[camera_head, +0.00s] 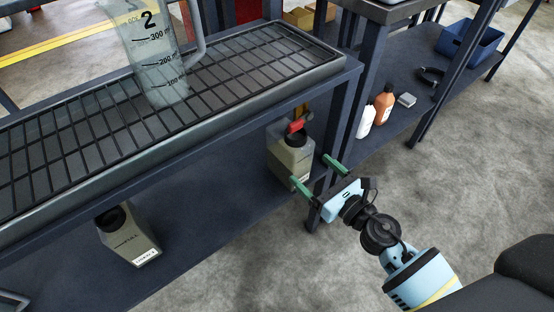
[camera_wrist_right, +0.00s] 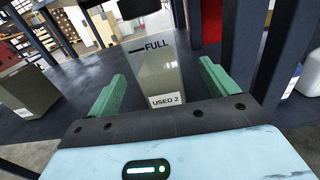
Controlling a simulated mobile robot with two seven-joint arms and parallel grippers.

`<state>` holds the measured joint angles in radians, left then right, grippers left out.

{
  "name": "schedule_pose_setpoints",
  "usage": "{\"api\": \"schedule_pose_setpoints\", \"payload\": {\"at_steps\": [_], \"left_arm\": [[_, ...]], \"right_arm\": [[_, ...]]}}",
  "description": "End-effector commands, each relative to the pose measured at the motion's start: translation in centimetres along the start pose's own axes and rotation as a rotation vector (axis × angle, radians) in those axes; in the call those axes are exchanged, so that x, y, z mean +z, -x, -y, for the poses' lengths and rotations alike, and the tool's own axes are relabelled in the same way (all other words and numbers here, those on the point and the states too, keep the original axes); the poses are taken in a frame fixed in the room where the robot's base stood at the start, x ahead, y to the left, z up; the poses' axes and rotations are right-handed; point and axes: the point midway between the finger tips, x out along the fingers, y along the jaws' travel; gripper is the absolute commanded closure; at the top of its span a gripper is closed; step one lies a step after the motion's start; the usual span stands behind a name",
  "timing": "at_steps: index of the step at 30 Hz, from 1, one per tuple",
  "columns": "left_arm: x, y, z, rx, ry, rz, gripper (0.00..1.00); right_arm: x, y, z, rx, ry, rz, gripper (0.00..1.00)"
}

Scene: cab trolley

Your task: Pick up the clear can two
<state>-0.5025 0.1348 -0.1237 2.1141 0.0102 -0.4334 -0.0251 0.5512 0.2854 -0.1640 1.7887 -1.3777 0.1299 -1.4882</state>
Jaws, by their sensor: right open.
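A grey translucent can (camera_head: 288,158) with a dark cap stands upright on the lower shelf of the trolley, near its right post. In the right wrist view the can (camera_wrist_right: 158,72) shows a "FULL" mark and a label reading "USED 2"; its top is cut off by the frame edge. My right gripper (camera_head: 314,171) is open, with green fingers pointing at the can. In the wrist view the can shows between the two fingers, and I see no clear contact. A second similar can (camera_head: 127,236) stands on the shelf further left. My left gripper is not in view.
A graduated jug (camera_head: 155,60) marked 2 stands on the grated upper tray (camera_head: 240,72). The trolley post (camera_head: 334,135) rises close to my right gripper. A white bottle (camera_head: 367,119), an orange-brown bottle (camera_head: 383,103) and a blue bin (camera_head: 470,42) are on the shelf at right.

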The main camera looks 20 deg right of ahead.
Motion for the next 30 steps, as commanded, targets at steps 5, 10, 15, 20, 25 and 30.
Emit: {"api": "schedule_pose_setpoints", "payload": {"at_steps": [5, 10, 15, 20, 25, 30], "left_arm": [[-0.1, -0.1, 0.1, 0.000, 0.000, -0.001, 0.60], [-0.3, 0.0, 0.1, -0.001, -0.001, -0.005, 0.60], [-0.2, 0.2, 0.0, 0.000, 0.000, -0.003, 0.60], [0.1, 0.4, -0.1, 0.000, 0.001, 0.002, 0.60], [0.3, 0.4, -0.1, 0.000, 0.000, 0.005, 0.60], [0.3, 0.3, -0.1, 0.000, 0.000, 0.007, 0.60]], "right_arm": [[0.1, -0.3, 0.1, 0.005, 0.032, 0.004, 0.15], [0.1, -1.1, 0.1, 0.004, 0.029, 0.005, 0.15], [0.2, -2.7, 0.0, 0.003, 0.027, 0.005, 0.15], [0.1, -3.0, 0.0, 0.003, 0.026, 0.004, 0.15], [0.2, -4.9, -0.4, 0.004, 0.026, 0.005, 0.15], [0.1, -7.1, -0.5, 0.003, 0.026, 0.004, 0.15]]}}
